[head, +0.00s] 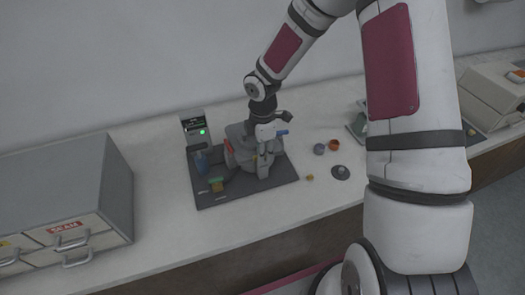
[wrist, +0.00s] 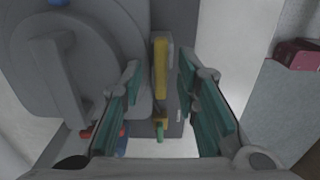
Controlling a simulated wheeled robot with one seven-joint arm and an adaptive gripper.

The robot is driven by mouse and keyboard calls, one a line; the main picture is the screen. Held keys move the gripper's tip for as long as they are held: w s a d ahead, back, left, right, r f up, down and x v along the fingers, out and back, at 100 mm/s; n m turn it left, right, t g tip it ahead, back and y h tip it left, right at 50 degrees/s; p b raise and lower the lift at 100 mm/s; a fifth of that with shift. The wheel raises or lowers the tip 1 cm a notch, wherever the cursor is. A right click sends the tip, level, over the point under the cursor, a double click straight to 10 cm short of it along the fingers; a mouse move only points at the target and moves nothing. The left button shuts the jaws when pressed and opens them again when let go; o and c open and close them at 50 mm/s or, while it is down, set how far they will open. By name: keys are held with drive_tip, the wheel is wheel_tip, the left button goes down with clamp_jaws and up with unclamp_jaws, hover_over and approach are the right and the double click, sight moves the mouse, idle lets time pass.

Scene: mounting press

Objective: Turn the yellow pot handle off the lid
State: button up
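In the wrist view, the yellow pot handle (wrist: 161,68) is a narrow upright bar on a grey mount, beside a large round grey lid (wrist: 110,45). My gripper (wrist: 158,72) is open, its teal-padded fingers apart on either side of the yellow handle in the picture.
The press stands on a dark mat (head: 222,199) beside a control box with a green light (head: 202,132). Small cups (head: 334,145) and a dark disc (head: 340,172) lie right. A grey drawer cabinet (head: 65,190) stands left.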

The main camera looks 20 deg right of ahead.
wheel_tip(320, 180, up, 12)
idle(0.7)
idle(0.4)
drive_tip(key=s+d+r+m+t+h+b, duration=0.1)
drive_tip(key=s+r+m, duration=0.3)
drive_tip(key=r, duration=0.3)
drive_tip(key=s+r+m+t+h, duration=0.1)
drive_tip(key=s+r+m, duration=0.3)
drive_tip(key=s+r, duration=0.15)
drive_tip(key=s+r+m+t+y, duration=0.1)
drive_tip(key=s+r+m, duration=0.2)
drive_tip(key=s+m, duration=0.2)
drive_tip(key=s+r+m+t+y+b, duration=0.1)
drive_tip(key=s+r+m+t, duration=0.1)
drive_tip(key=s+m, duration=0.3)
drive_tip(key=shift+s+a+r+t, duration=0.3)
drive_tip(key=shift+s+a+r, duration=0.15)
drive_tip(key=shift+s+r, duration=0.5)
drive_tip(key=shift+s, duration=0.1)
